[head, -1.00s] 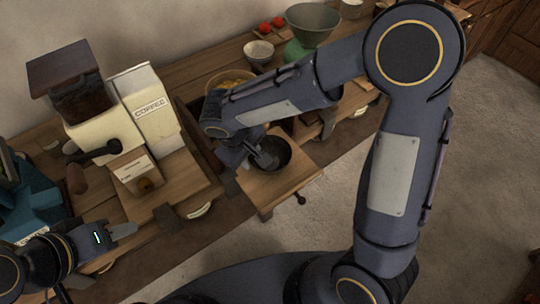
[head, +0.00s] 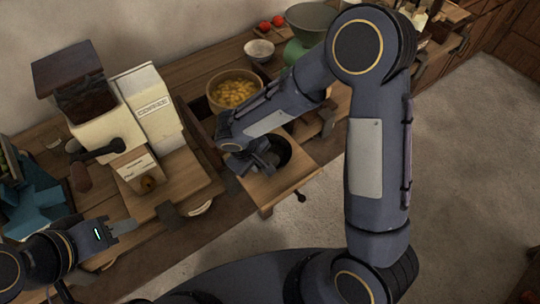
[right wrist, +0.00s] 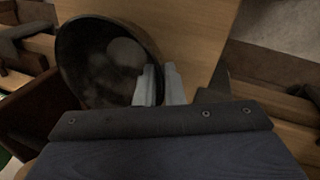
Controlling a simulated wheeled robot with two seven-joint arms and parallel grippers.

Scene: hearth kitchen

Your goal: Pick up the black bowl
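The black bowl (head: 278,150) sits on a wooden surface (head: 272,190) that juts out from the counter, in the head view. My right gripper (head: 270,157) is at its left side and hides part of it. In the right wrist view the bowl (right wrist: 100,62) lies to the left of centre, its dark inside showing. The two pale fingers of my right gripper (right wrist: 162,84) stand close together at the bowl's right rim, one on each side of it. My left gripper (head: 122,227) is empty at the lower left, its fingertips apart, away from the bowl.
A yellow-filled bowl (head: 233,92), a white bowl (head: 259,50) and a grey-green bowl (head: 311,18) stand behind. The floor (head: 460,180) at right is clear.

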